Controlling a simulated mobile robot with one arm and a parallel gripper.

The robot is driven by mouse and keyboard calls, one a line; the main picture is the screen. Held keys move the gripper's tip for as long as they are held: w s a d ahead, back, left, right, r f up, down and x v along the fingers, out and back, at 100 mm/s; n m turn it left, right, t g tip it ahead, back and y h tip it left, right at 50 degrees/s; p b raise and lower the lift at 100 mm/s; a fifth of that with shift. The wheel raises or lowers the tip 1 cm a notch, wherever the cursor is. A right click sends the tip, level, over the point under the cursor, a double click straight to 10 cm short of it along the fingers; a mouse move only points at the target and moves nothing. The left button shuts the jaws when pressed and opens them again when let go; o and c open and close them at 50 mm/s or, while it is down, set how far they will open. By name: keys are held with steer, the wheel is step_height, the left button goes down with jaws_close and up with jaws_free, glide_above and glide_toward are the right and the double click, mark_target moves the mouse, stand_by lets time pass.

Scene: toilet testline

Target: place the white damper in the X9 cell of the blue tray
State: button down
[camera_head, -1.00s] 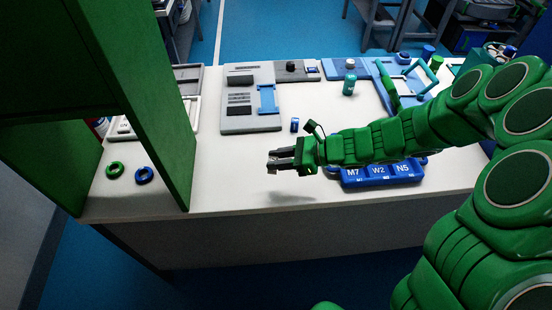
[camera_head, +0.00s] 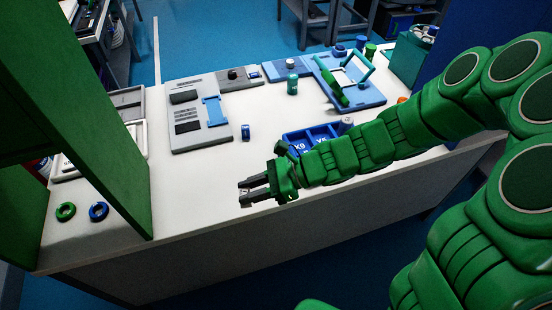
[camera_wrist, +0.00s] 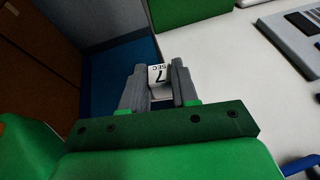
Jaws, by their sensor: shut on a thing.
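My gripper (camera_head: 246,192) is shut on a small white block-like piece, the white damper (camera_wrist: 158,74), marked "7 SEC". It holds the damper above the white table near its front edge. In the head view the damper is mostly hidden between the fingers. The blue tray (camera_head: 303,132) is right of and behind my gripper, apart from it. Its X9 label (camera_head: 299,147) shows at the near left corner. My arm covers most of the tray's near side, and the inside of the X9 cell is not clear.
A green upright panel (camera_head: 85,130) stands at the left, with a green ring (camera_head: 66,211) and a blue ring (camera_head: 99,211) near it. A small blue cylinder (camera_head: 245,132) and a grey device (camera_head: 199,112) are behind my gripper. The table between is bare.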

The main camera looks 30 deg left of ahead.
steer(key=w+d+f+n+g+h, duration=0.65)
steer(key=d+f+n+h, duration=0.35)
steer(key=d+n+h, duration=0.25)
steer(key=w+d+n+t+h, duration=0.2)
steer(key=w+n+t+h, duration=0.2)
steer(key=w+n, duration=0.1)
steer(key=w+d+r+n+t+h, duration=0.1)
steer(key=w+d+n+t+h, duration=0.1)
steer(key=w+n+t+h, duration=0.2)
steer(key=w+d+r+n+t+h, duration=0.1)
steer(key=w+d+n+t+h, duration=0.1)
steer(key=w+n+t+h, duration=0.2)
steer(key=shift+w+d+r+n+t, duration=0.15)
steer(key=shift+w+n+t, duration=0.45)
steer(key=shift+w+n, duration=0.45)
steer(key=shift+w+d+r+n+t, duration=0.15)
steer(key=shift+w+n+t, duration=0.4)
steer(key=shift+w+n, duration=0.45)
steer(key=w+a+r+n+t+y, duration=0.1)
steer(key=w+a+r+n+t, duration=0.1)
steer(key=w+a+n+t, duration=0.3)
steer(key=r+n+t+y, duration=0.2)
steer(key=n+t+y, duration=0.5)
steer(key=n, duration=0.1)
glide_above(308, 137)
steer(key=s+a, duration=0.2)
steer(key=s, duration=0.3)
steer(key=shift+f, duration=3.9)
steer(key=shift+f, duration=0.1)
